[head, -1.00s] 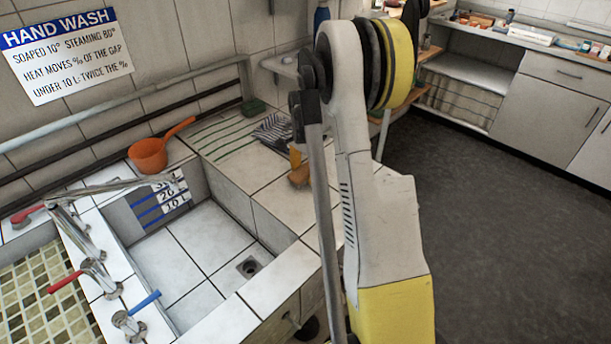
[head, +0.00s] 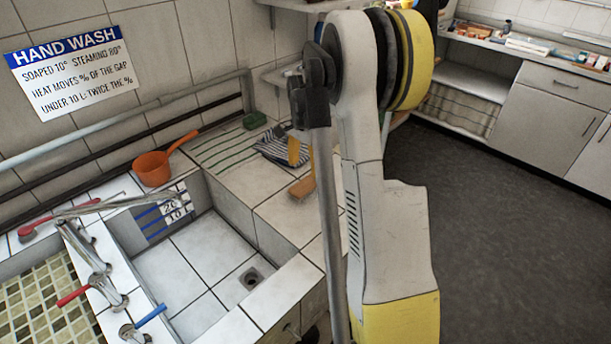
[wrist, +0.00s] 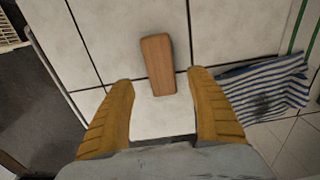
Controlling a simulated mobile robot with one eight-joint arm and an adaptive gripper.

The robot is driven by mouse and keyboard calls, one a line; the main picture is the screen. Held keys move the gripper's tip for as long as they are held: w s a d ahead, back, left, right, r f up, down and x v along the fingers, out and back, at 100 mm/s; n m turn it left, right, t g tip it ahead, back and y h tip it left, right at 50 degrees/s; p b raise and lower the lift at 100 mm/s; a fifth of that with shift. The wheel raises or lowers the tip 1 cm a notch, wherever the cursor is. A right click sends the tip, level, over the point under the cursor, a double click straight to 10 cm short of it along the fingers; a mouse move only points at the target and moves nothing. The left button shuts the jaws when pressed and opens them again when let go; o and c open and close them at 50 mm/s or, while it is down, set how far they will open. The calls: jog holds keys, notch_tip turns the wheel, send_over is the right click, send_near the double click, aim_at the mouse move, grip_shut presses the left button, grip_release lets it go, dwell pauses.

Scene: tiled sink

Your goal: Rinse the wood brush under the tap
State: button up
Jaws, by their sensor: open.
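The wood brush (head: 301,188) lies on the white tiled counter right of the basin, partly hidden by my arm. In the wrist view it shows as a plain brown wooden block (wrist: 158,66). My gripper (wrist: 161,80) is open, its two yellow fingers apart and empty, with the brush framed between and just beyond the tips. In the head view one yellow finger (head: 294,151) shows behind my arm. The tap (head: 100,206) has a metal spout reaching over the basin (head: 190,262). It has red and blue levers. No water stream is visible.
A striped cloth (head: 275,146) lies close to the brush and also shows in the wrist view (wrist: 263,87). A green sponge (head: 254,120) sits behind it. An orange ladle (head: 153,168) stands on the back ledge. The basin floor is clear around the drain.

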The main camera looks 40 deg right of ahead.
notch_tip(320, 180, up, 2)
jog(key=shift+r, duration=0.25)
jog(key=s+a+r+n+t, duration=0.2)
jog(key=s+a+r+n, duration=0.15)
jog(key=a+r, duration=0.35)
jog(key=s+a+r+n+t, duration=0.15)
jog(key=a+r+n, duration=0.3)
jog(key=a, duration=0.55)
jog(key=s+a+n+t, duration=0.3)
jog(key=s+a+n, duration=0.6)
jog(key=s+a, duration=0.4)
jog(key=shift+s+a+t+p, duration=0.3)
jog(key=shift+a+t, duration=0.05)
jog(key=shift+a, duration=0.15)
jog(key=c, duration=0.7)
jog(key=shift+w+r, duration=0.1)
